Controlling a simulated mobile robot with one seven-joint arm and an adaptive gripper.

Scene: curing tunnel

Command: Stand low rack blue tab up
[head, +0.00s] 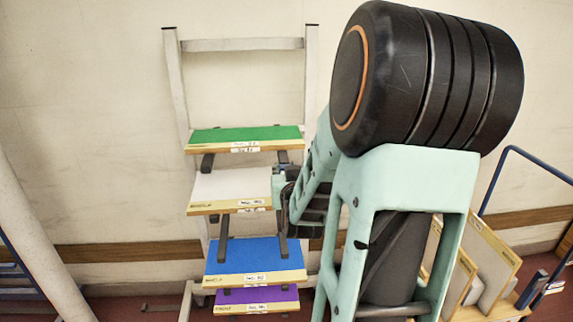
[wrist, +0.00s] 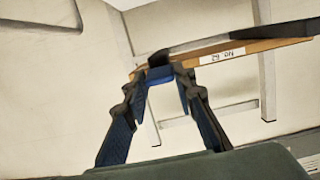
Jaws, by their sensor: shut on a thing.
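My gripper (head: 284,196) is beside the right edge of the white-topped board (head: 228,187) on the wall rack, its fingertips hidden in the head view. In the wrist view my gripper (wrist: 161,76) is shut on a small blue piece (wrist: 160,73) at the end of a wood-edged board (wrist: 262,46). That board's label appears upside down, and which board it is in the head view is unclear. The low rack (head: 509,306) stands at lower right, partly behind my arm, with several pale boards (head: 490,245) leaning upright in it.
The wall rack (head: 176,85) also holds a green board (head: 245,133) above, and a blue board (head: 255,255) and purple board (head: 256,297) below, on dark brackets. A blue rail (head: 535,163) rises behind the low rack. A pale post (head: 30,235) stands at left.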

